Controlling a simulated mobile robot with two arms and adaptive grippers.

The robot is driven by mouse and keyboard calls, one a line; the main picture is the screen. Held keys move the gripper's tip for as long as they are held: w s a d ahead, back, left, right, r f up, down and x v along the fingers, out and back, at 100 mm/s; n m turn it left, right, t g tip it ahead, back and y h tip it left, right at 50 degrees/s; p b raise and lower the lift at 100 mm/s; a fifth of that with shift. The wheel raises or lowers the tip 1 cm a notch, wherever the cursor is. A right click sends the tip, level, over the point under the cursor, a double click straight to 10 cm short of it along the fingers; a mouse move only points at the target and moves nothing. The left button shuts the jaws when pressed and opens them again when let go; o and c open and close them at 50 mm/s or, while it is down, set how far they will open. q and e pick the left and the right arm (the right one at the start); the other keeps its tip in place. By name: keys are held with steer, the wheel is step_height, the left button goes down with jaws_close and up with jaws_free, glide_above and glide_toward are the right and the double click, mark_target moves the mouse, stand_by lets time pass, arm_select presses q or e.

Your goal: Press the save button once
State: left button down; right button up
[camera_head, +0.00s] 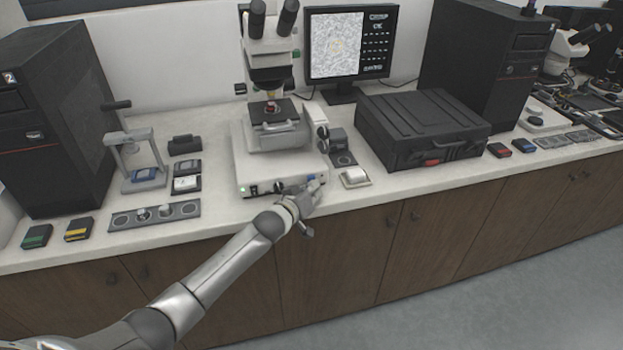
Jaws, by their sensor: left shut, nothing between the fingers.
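The microscope (270,65) stands on a white base box at the middle of the counter. The front face of the base (255,188) has a green light at its left end, dark controls in the middle and a small blue button (311,179) at its right end. I cannot read any label, so I cannot confirm that the blue one is the save button. My left gripper (316,187) is shut and empty, right at the blue button. Whether it touches the button I cannot tell; the fingers hide part of that corner. My right gripper is out of view.
A small white device (355,177) lies just right of my gripper. A black case (420,130) and a black computer tower (485,70) stand further right. A press (140,160) and a strip with knobs (155,215) are on the left. A monitor (350,45) stands behind.

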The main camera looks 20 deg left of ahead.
arm_select(q)
steer(key=shift+s+d, duration=0.3)
steer(key=shift+s, duration=0.15)
steer(key=shift+s+d+r+p, duration=0.1)
steer(key=shift+s+d+p, duration=0.5)
steer(key=shift+s+p, duration=0.2)
steer(key=shift+s+d+r+p, duration=0.1)
steer(key=shift+s+d+p, duration=0.5)
steer(key=shift+s, duration=0.25)
steer(key=shift+s+d+f, duration=0.15)
steer(key=shift+s, duration=0.25)
